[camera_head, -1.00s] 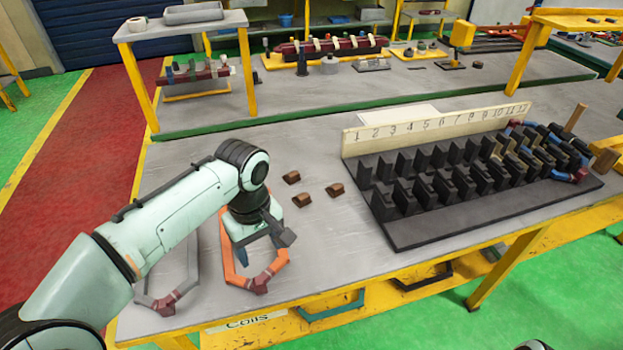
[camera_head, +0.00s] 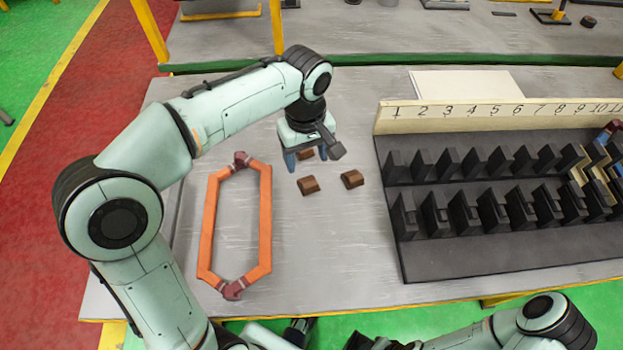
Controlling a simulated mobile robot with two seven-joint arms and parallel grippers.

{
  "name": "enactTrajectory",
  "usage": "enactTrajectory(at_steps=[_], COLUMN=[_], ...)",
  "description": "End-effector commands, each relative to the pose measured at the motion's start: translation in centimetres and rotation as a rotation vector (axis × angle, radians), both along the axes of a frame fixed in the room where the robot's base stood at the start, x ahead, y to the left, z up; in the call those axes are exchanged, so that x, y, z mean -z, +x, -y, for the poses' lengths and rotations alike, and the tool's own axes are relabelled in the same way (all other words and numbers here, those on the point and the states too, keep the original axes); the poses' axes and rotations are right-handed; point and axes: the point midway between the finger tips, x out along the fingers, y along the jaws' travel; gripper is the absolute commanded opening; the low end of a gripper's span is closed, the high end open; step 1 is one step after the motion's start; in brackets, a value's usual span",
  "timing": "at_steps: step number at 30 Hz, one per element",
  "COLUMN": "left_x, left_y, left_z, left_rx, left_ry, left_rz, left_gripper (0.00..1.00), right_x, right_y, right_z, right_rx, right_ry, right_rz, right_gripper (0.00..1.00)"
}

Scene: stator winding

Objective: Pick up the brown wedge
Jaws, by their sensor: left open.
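Three small brown wedges lie on the grey table. The back wedge (camera_head: 305,154) is partly hidden by my left gripper (camera_head: 307,162); the front wedge (camera_head: 308,185) and the right wedge (camera_head: 352,179) are in plain view. My left gripper points down and is open. Its two blue-grey fingers come down on the left and right of the back wedge; I cannot tell whether they touch it or how high the tips are.
An orange coil (camera_head: 208,235) with dark red ends lies left of the wedges. A black slotted stator block (camera_head: 480,262) with a numbered board (camera_head: 445,118) stands to the right. A white sheet (camera_head: 467,84) lies behind it. The table's middle front is clear.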

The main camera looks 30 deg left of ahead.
Motion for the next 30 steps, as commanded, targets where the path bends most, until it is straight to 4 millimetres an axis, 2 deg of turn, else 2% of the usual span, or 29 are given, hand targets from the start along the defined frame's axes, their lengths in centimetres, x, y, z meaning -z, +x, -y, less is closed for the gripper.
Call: enactTrajectory(at_steps=[1,3,12,21,30], left_x=[1.3,2.5,5.0,9.2,9.6], left_y=[-0.1,-0.1,0.0,0.3,0.4], left_z=[0.0,0.0,0.0,0.1,0.1], left_rx=[0.000,0.000,0.000,-0.001,0.000], left_ry=[0.002,0.001,0.000,0.000,0.000], left_rz=[-0.005,-0.004,-0.003,-0.002,0.000], left_gripper=[0.66,0.66,0.66,0.66,0.66], right_x=[0.4,0.6,0.9,1.4,1.4], right_y=[-0.1,-0.2,0.0,0.2,0.2], right_z=[0.0,0.0,0.0,0.0,0.0], right_rx=[0.000,0.000,0.001,0.003,0.003], right_ry=[0.000,0.000,-0.001,-0.002,-0.002], right_rz=[-0.002,-0.002,0.004,0.012,0.013], right_gripper=[0.43,0.43,0.43,0.43,0.43])
